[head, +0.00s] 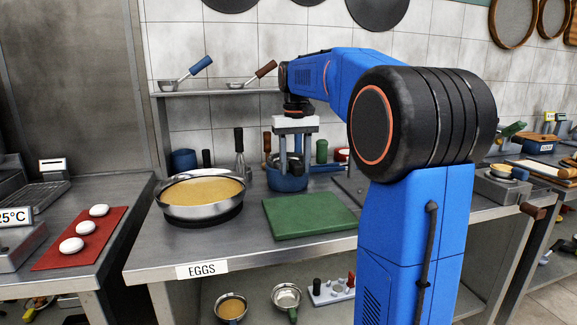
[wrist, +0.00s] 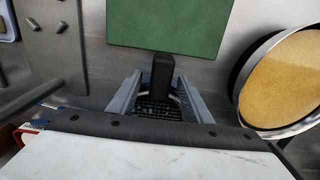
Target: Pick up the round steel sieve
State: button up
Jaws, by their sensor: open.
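My gripper (head: 297,172) is open and points down over the back of the steel counter, in front of or over a blue pot (head: 287,182); I cannot tell which. In the wrist view, a black handle-like thing (wrist: 162,75) and a dark mesh-like patch (wrist: 155,110) show between the fingers (wrist: 162,98); I cannot tell whether they belong to a sieve. A silver bowl with a green handle (head: 286,297) on the lower shelf looks like a steel sieve. It is well below my gripper and apart from it.
A wide steel pan with yellow contents (head: 201,212) stands left on the counter; it also shows in the wrist view (wrist: 236,92). A green board (head: 310,215) lies in front of my gripper. A whisk (head: 239,160) stands behind.

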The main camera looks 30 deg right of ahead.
grip_shut()
notch_tip(320, 180, up, 10)
jog(key=shift+r, duration=0.1)
dwell(0.5)
jog(key=c, duration=0.8)
grip_release()
grip_shut()
